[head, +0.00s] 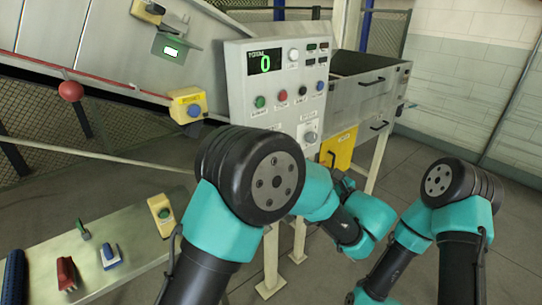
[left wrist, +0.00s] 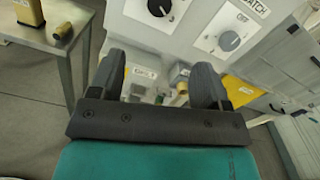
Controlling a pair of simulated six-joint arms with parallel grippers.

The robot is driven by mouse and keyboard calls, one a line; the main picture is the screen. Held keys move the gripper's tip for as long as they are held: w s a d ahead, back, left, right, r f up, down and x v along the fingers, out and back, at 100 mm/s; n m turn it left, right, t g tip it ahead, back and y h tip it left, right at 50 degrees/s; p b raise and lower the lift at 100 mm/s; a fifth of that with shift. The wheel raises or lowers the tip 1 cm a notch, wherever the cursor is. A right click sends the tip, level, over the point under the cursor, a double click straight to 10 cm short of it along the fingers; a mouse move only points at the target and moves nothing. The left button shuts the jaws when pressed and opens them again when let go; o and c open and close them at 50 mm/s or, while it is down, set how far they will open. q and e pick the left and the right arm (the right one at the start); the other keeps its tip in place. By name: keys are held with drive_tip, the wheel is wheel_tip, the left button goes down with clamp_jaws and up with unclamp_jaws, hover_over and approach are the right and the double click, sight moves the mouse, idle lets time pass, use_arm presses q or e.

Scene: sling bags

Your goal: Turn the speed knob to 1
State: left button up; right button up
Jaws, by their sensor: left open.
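The control panel (head: 280,85) carries a lit display reading 0, with buttons and knobs below it. One knob (head: 310,137) shows low on the panel; my left arm hides the area beside it. My left gripper (left wrist: 160,78) is open and empty, below and apart from both knobs. My right gripper is out of view.
A side table (head: 100,255) with small coloured devices stands at the lower left. A yellow box with a blue button (head: 187,105) sits left of the panel. A metal hopper (head: 365,90) is to its right. A yellow panel (head: 341,150) hangs below.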

use_arm(q)
drive_tip(key=x, duration=1.7)
drive_tip(key=shift+w+a, duration=0.2)
drive_tip(key=c, duration=0.9)
